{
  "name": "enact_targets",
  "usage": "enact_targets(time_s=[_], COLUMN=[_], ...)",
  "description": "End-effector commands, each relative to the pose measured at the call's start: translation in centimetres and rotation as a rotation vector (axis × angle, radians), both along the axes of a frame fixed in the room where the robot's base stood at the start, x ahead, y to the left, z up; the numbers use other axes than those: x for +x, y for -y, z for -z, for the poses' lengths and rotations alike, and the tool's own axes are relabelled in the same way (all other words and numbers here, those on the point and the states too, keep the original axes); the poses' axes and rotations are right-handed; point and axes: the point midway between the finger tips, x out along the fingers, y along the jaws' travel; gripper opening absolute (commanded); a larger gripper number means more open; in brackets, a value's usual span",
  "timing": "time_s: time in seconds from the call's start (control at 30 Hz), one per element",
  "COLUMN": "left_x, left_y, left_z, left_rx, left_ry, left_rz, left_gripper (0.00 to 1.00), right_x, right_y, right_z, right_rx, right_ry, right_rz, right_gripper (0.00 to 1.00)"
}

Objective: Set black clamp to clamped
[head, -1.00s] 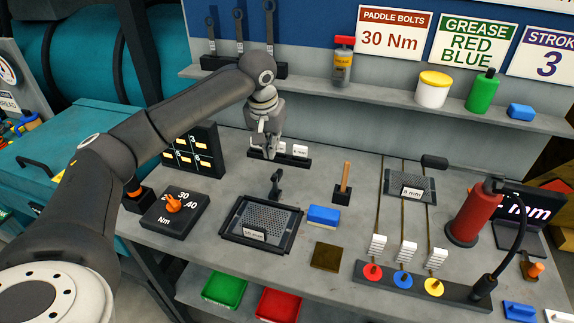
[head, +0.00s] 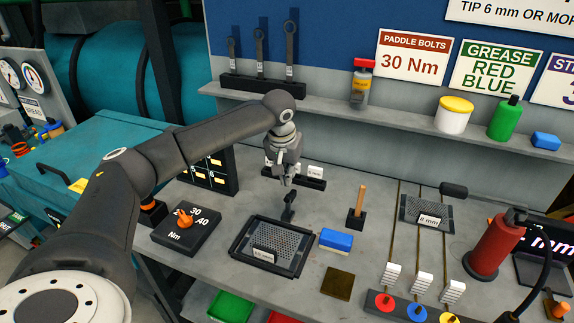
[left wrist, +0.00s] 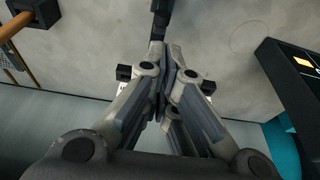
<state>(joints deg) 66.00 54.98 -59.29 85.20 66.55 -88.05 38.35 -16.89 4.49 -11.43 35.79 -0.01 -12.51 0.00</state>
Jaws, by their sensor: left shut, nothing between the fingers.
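The black clamp (head: 289,207) stands as a small upright black lever on the bench, at the back edge of the perforated tray (head: 235,249). My left gripper (head: 287,183) points down just above and behind the clamp's top. Its fingers are shut and empty. In the left wrist view the gripper (left wrist: 167,50) shows its fingers together, with a dark part of the clamp (left wrist: 159,22) just past the tips at the top edge. I cannot tell whether the fingertips touch the clamp. My right gripper is not in view.
A blue sponge (head: 336,239) and a wooden-handled tool (head: 360,203) stand right of the tray. The torque dial (head: 187,230) is to its left. A low black holder (head: 313,183) is behind the gripper, below the shelf (head: 400,121). Bare bench lies between these.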

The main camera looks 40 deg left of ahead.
Motion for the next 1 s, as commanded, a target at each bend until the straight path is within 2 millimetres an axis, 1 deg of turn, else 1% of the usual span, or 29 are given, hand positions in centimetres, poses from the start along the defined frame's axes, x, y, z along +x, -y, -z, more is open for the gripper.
enact_targets(time_s=[0.03, 0.2, 0.33, 0.5, 0.8, 0.87, 1.0], left_x=[0.2, 0.8, 1.1, 1.2, 1.3, 1.5, 2.4], left_y=[-0.1, -0.2, -0.3, -0.3, -0.3, -0.3, -0.2], left_z=[0.8, 3.4, 4.5, 5.1, 5.1, 5.1, 5.2], left_rx=[0.000, 0.000, 0.000, 0.000, 0.001, 0.002, 0.006], left_ry=[-0.004, -0.002, -0.001, 0.001, 0.002, 0.006, 0.028], left_rz=[-0.001, 0.000, 0.001, 0.001, 0.001, 0.001, 0.000], left_gripper=[0.00, 0.00, 0.00, 0.00, 0.00, 0.00, 0.00], right_x=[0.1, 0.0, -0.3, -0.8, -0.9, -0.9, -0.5], right_y=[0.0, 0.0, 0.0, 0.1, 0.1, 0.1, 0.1], right_z=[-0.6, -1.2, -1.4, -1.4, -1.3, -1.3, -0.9], right_rx=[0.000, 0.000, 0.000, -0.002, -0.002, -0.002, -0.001], right_ry=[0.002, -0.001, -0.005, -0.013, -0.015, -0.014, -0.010], right_rz=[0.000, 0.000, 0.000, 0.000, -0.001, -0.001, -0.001], right_gripper=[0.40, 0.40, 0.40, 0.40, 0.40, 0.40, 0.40])
